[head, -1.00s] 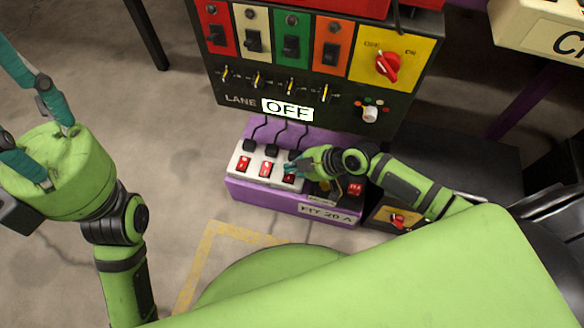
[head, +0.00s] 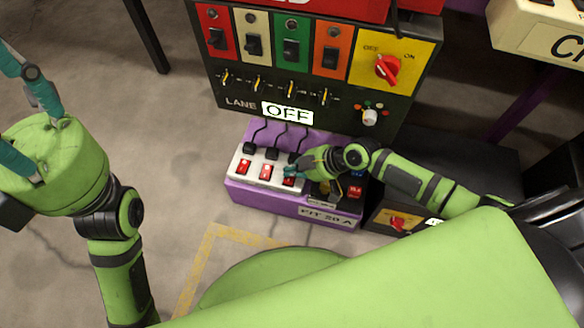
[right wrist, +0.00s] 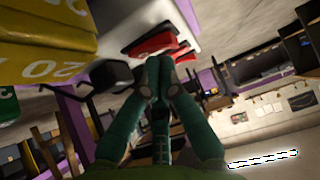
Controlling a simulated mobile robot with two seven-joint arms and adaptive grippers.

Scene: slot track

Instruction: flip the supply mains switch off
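A white strip (head: 254,176) with red rocker switches lies on the purple box (head: 262,197) marked PIT 20 A. My right gripper (head: 293,171) is at the strip's right end, close to the right rocker (head: 288,181); contact is unclear. In the right wrist view its fingers (right wrist: 160,65) are together, tips near a red rocker (right wrist: 152,43), holding nothing visible. A red rotary knob (head: 388,68) marked OFF and ON is on the yellow panel; another red knob (head: 397,223) is on a low box. I cannot tell which control is the supply mains switch. My left gripper (head: 18,110) is open and empty.
The black lane panel (head: 225,100) stands behind the purple box, with toggles, small levers and a lit OFF sign (head: 287,112). Black plugs (head: 272,153) with cords stand at the strip's back. The floor to the left is clear.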

